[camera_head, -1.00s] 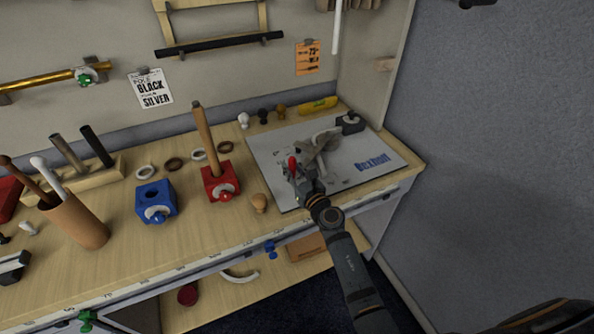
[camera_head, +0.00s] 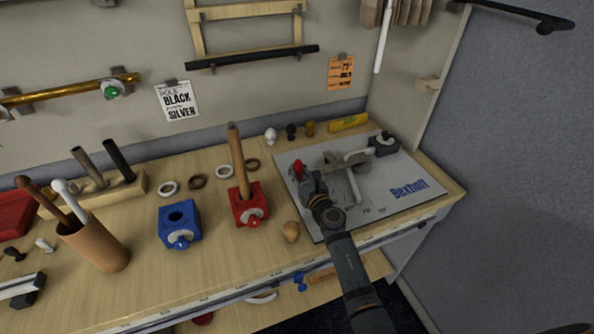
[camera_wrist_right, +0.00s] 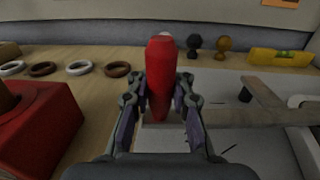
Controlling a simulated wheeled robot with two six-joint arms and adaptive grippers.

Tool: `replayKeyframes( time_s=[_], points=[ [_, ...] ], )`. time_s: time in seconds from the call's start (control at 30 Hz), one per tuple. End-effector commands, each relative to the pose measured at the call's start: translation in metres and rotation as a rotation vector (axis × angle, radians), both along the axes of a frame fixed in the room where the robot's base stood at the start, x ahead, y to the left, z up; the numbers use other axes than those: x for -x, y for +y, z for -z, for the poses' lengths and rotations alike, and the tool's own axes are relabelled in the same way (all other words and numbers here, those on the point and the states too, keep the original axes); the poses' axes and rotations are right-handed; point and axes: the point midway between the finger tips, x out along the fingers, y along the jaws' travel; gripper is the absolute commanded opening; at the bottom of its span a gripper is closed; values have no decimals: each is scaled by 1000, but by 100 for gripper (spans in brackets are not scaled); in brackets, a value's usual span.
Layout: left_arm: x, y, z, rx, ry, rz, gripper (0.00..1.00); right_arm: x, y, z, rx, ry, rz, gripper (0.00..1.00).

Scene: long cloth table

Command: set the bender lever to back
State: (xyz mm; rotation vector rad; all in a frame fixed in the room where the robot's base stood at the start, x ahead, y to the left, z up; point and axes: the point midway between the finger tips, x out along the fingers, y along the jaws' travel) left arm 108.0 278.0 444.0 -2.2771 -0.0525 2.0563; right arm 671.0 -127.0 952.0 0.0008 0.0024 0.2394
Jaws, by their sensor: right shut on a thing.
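The bender stands on a pale board (camera_head: 400,197) at the right end of the table. Its grey arms (camera_head: 345,162) spread across the board's middle, and a grey bar (camera_wrist_right: 235,117) runs right from my gripper in the right wrist view. The red lever handle (camera_head: 298,166) stands upright near the board's left edge; it also fills the middle of the right wrist view (camera_wrist_right: 161,75). My right gripper (camera_head: 304,180) is shut on the red handle, one finger on each side (camera_wrist_right: 160,105). It hides the handle's lower part. My left gripper is not in view.
Rings, small knobs and a yellow level (camera_head: 348,122) lie behind. A dark block (camera_head: 384,145) stands at the board's back right.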

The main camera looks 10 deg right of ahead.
Motion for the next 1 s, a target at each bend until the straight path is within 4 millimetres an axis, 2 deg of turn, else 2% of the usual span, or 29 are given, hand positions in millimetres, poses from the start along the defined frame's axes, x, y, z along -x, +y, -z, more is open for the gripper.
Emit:
replayKeyframes(
  time_s=[0.37,0.4,0.6,0.87,1.0],
  points=[
    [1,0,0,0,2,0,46,0,0,0,0,-1,0,0],
    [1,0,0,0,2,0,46,0,0,-1,0,-1,0,20],
    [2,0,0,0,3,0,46,0,0,-1,0,-2,1,45],
    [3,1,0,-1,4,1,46,0,-1,-1,0,-2,1,45],
    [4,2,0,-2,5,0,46,12,-4,0,1,-1,2,45]
  ],
)
